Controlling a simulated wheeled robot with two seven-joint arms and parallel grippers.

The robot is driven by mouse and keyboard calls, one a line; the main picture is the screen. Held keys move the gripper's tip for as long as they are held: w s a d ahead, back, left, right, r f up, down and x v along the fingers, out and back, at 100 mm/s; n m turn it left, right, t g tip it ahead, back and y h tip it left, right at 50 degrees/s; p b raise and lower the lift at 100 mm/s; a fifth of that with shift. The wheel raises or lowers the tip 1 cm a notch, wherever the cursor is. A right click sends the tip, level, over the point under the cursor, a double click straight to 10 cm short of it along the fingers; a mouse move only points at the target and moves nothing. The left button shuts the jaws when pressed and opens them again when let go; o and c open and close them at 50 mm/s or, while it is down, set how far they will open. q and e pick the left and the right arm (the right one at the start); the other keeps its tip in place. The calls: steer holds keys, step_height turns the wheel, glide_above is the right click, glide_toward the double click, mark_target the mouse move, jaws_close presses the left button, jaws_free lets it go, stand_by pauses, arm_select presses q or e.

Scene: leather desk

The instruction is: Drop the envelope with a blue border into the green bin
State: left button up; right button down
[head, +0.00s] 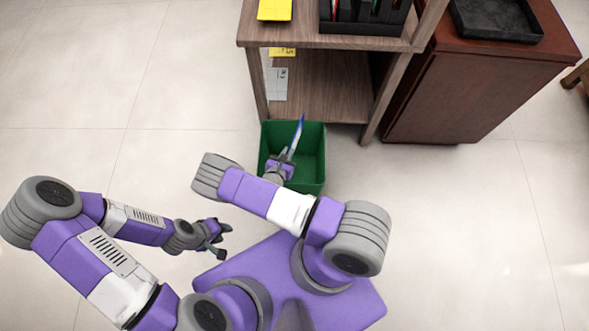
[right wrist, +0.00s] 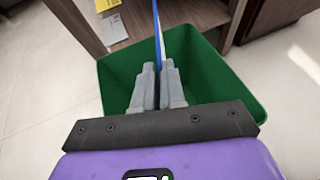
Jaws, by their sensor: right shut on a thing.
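The green bin (head: 312,152) stands on the floor in front of the wooden shelf. It fills the middle of the right wrist view (right wrist: 205,70). My right gripper (head: 287,157) is over the bin, shut on the blue-bordered envelope (head: 298,133). The envelope is seen nearly edge-on and points up and away from the fingers; its blue edge (right wrist: 157,35) shows in the right wrist view between the fingertips (right wrist: 158,75). My left gripper (head: 221,238) is low at the left, apart from the bin, with its fingers spread and nothing between them.
The wooden shelf (head: 320,85) is right behind the bin, with a yellow item (head: 275,9) and a black organizer (head: 365,22) on top. A dark red cabinet (head: 450,95) carrying a black tray (head: 497,18) stands at the right. The floor at the left is clear.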

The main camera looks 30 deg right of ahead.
steer(key=shift+r, duration=0.1)
steer(key=c, duration=1.1)
jaws_free()
steer(key=p+v, duration=0.2)
steer(key=v, duration=0.5)
steer(key=shift+s+a+r+p, duration=0.1)
steer(key=shift+s+a+p, duration=0.1)
steer(key=shift+p, duration=0.15)
